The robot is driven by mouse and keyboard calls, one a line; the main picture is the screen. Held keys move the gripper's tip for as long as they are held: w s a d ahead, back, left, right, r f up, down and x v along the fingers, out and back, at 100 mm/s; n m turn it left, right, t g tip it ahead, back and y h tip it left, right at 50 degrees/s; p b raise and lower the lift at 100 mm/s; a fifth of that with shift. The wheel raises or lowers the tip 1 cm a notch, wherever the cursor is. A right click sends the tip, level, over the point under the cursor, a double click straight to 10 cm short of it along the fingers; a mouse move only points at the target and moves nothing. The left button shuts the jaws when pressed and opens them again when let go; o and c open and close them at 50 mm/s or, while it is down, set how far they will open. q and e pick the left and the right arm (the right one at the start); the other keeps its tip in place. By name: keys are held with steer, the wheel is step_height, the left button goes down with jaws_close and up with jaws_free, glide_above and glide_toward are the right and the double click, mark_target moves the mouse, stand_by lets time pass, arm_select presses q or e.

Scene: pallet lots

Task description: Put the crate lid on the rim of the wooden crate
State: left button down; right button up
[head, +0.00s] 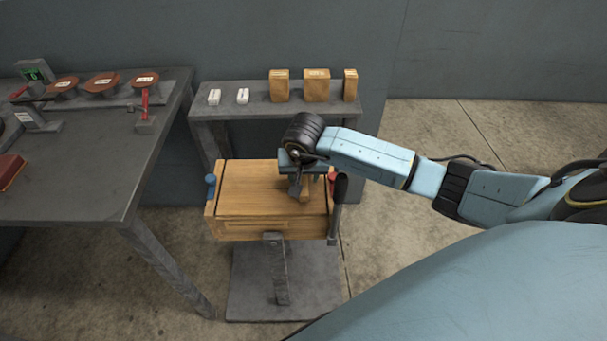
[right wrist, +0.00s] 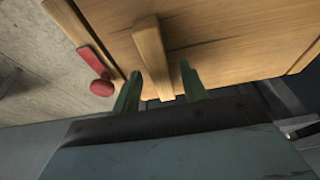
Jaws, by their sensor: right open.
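The wooden crate (head: 232,231) stands on a grey stand. The crate lid (head: 248,187), a flat wooden panel, lies over the crate's top, with a dark line along its front edge; I cannot tell how fully it sits on the rim. The lid also shows in the right wrist view (right wrist: 235,30), with a wooden handle bar (right wrist: 152,52) on it. My right gripper (head: 304,192) is over the right part of the lid. In the right wrist view its fingers (right wrist: 160,82) are open, one on each side of the bar's end, with gaps visible. My left gripper is out of view.
A blue knob (head: 210,181) and a red knob (right wrist: 101,88) are at the crate's sides. A dark-handled lever (head: 338,205) stands at its right. A grey shelf (head: 255,112) with boxes is behind; a grey table (head: 85,175) is at left. Floor at right is clear.

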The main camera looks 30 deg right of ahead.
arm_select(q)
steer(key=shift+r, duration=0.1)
arm_select(e)
steer(key=shift+r, duration=0.1)
steer(key=shift+r+p, duration=0.3)
steer(key=shift+p, duration=0.05)
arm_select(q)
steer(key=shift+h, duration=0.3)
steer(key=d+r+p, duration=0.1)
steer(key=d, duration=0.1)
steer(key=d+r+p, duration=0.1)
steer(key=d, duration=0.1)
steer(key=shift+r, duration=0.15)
arm_select(e)
steer(key=v, duration=1.2)
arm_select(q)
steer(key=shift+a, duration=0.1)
